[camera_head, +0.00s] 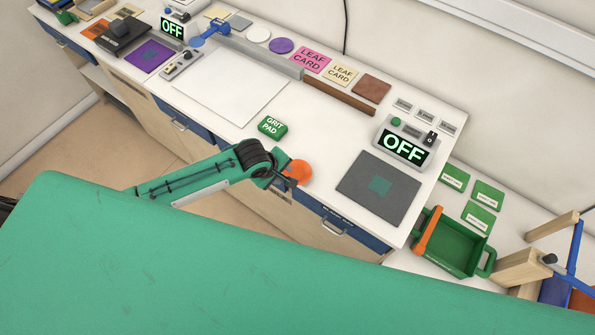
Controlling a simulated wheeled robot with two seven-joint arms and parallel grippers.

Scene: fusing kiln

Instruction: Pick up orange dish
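The orange dish (299,171) is a small round shape at the front edge of the white bench, left of the dark grey plate. My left gripper (285,172), black at the end of a green arm coming in from the left, is right at the dish's left side and overlaps it in the picture. Its fingers are mostly hidden by the wrist, so I cannot tell whether they are open or shut on the dish. I cannot tell whether the dish rests on the bench. My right gripper is not in view.
A green grit pad (272,127) lies behind the dish. A dark grey plate (365,205) with a teal square and a box reading OFF (402,146) stand to the right. A green tray (462,246) sits lower right. A large white sheet (222,85) lies left.

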